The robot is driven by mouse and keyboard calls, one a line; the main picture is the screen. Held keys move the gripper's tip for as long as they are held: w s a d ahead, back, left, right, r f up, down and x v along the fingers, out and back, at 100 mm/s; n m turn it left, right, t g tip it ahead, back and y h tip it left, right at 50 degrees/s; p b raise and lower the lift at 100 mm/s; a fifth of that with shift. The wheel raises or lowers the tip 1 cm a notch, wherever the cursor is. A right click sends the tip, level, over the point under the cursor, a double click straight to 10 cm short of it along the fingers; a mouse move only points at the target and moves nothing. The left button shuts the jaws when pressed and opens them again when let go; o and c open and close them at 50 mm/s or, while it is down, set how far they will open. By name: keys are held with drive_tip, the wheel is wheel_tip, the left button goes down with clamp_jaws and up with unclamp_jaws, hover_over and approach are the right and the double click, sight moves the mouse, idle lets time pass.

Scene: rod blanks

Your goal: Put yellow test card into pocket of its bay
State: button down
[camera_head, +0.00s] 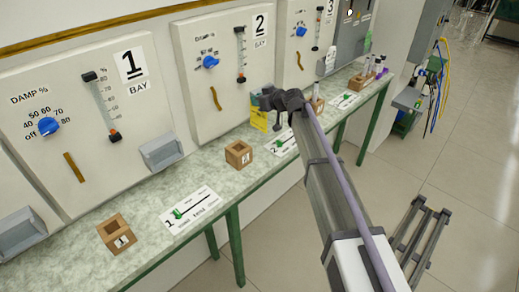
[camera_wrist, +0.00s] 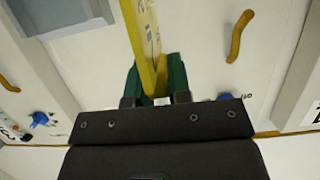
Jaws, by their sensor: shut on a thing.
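The yellow test card (camera_head: 259,120) hangs below my gripper (camera_head: 258,98), close to the bay 2 panel and above the counter. In the wrist view the card (camera_wrist: 145,40) is seen nearly edge-on, clamped between my green fingers (camera_wrist: 154,80); the marks on its face are unreadable. A grey pocket (camera_wrist: 60,14) on the panel shows at the upper left of the wrist view, apart from the card. In the head view my wrist hides the place where bay 2's pocket would be. Bay 1's grey pocket (camera_head: 161,152) looks empty.
The counter (camera_head: 150,222) carries wooden blocks (camera_head: 238,154) (camera_head: 117,235) and white label cards (camera_head: 191,208) with green pieces. Orange handles (camera_head: 216,98), sliders (camera_head: 240,55) and blue knobs (camera_head: 210,62) stick out from the panels. Another block stands right of my gripper.

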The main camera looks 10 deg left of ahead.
sight(258, 122)
wheel_tip(258, 122, down, 11)
drive_tip(key=b, duration=1)
drive_tip(key=shift+a+r, duration=0.15)
drive_tip(key=shift+r, duration=0.05)
drive_tip(key=shift+s+r, duration=0.1)
drive_tip(key=shift+r, duration=0.25)
drive_tip(key=shift+f, duration=0.15)
drive_tip(key=c, duration=1.5)
unclamp_jaws()
drive_tip(key=shift+f, duration=0.1)
drive_tip(key=o, duration=0.4)
drive_tip(key=shift+o, duration=0.2)
